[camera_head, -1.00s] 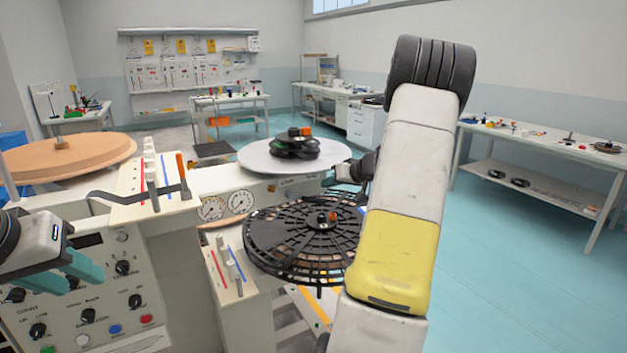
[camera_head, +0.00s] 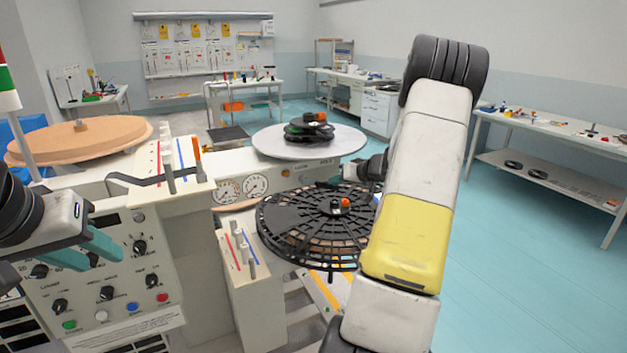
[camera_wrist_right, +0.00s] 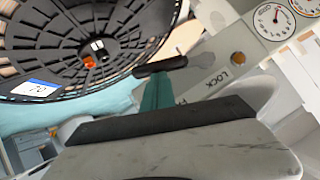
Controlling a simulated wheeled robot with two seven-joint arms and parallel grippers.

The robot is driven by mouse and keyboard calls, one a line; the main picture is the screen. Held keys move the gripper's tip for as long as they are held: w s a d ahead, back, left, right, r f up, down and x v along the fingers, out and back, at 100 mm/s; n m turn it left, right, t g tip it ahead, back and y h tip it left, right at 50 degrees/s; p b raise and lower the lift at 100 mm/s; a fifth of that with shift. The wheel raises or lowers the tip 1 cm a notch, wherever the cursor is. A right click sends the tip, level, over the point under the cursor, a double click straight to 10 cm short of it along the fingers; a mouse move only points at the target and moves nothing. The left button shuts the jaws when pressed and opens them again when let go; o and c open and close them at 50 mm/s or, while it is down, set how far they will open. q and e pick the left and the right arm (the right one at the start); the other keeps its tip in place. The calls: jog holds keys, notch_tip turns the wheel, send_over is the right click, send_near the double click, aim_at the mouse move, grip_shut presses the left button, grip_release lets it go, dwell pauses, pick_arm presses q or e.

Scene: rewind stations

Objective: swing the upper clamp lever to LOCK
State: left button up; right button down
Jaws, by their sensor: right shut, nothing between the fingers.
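The upper clamp lever has a black handle (camera_wrist_right: 160,66) and a grey arm on the cream panel in the right wrist view. Its handle points left, away from the printed word LOCK (camera_wrist_right: 217,82). My right gripper (camera_wrist_right: 156,92) is shut and empty, its teal fingertips just below the handle; I cannot tell whether they touch it. In the head view my right gripper (camera_head: 334,182) is at the front panel below the pale disc; the lever is not clear there. My left gripper (camera_head: 98,246) is open and empty before the left control panel.
A black slotted reel (camera_head: 300,225) lies close below my right gripper. The pale disc (camera_head: 270,145) with a black stack (camera_head: 312,128) is above. An orange button (camera_wrist_right: 238,57) and two gauges (camera_head: 242,189) are on the panel. Open floor lies to the right.

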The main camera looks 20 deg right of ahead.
jog(key=a+f+m+t+y, duration=0.3)
jog(key=a+f+m+y, duration=0.2)
jog(key=f+m+y, duration=0.2)
jog(key=shift+s+a+f+m+y, duration=0.2)
jog(key=shift+a+f+m+y, duration=0.15)
jog(key=shift+f+m, duration=0.7)
jog(key=shift+a+r, duration=0.15)
jog(key=shift+r, duration=0.05)
dwell(0.3)
